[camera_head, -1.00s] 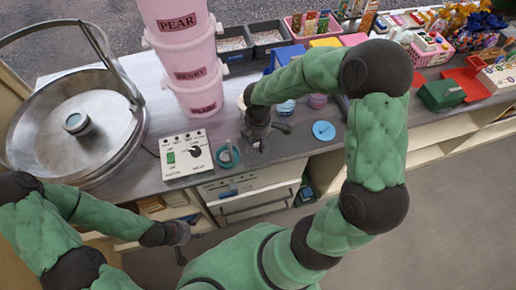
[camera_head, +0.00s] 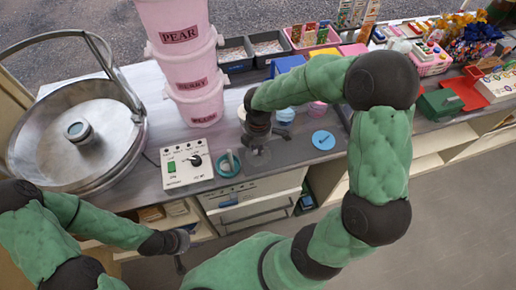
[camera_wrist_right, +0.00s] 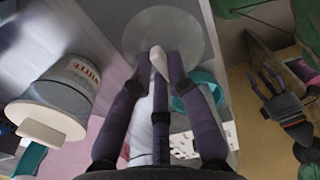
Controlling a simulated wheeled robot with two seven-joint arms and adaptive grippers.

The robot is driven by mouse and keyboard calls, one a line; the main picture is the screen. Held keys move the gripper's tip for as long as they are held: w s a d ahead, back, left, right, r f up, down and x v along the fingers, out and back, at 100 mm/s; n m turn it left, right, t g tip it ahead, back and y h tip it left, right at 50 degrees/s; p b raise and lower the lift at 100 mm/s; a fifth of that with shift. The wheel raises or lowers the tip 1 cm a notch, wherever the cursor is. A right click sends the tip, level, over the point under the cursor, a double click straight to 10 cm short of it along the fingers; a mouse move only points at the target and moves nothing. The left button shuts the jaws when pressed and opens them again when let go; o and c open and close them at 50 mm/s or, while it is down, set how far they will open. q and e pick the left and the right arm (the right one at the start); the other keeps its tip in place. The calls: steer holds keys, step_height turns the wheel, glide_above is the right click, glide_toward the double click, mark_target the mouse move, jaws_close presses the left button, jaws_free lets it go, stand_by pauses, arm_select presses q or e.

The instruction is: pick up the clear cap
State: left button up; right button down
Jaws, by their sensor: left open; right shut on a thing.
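The clear cap (camera_wrist_right: 165,22) shows in the right wrist view as a round, see-through grey disc just beyond my right fingertips. My right gripper (camera_wrist_right: 159,55) is shut on a small pale knob-like piece that appears to belong to the cap. In the head view my right gripper (camera_head: 258,148) is low over the counter, beside a teal ring (camera_head: 228,173); the cap is hard to make out there. My left gripper (camera_head: 182,250) is open and empty, low in front of the counter; its spread fingers also show in the right wrist view (camera_wrist_right: 272,80).
A control box (camera_head: 187,165) and a large metal bowl (camera_head: 30,150) stand to the left. Stacked pink tubs (camera_head: 192,82) rise behind. A blue disc (camera_head: 323,140) lies right of my right gripper. A labelled white tub (camera_wrist_right: 62,92) shows in the wrist view.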

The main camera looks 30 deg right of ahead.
steer(key=s+a+r+p, duration=0.4)
steer(key=s+a+r, duration=0.2)
steer(key=s+r, duration=0.5)
steer(key=shift+s, duration=0.85)
steer(key=shift+f, duration=0.1)
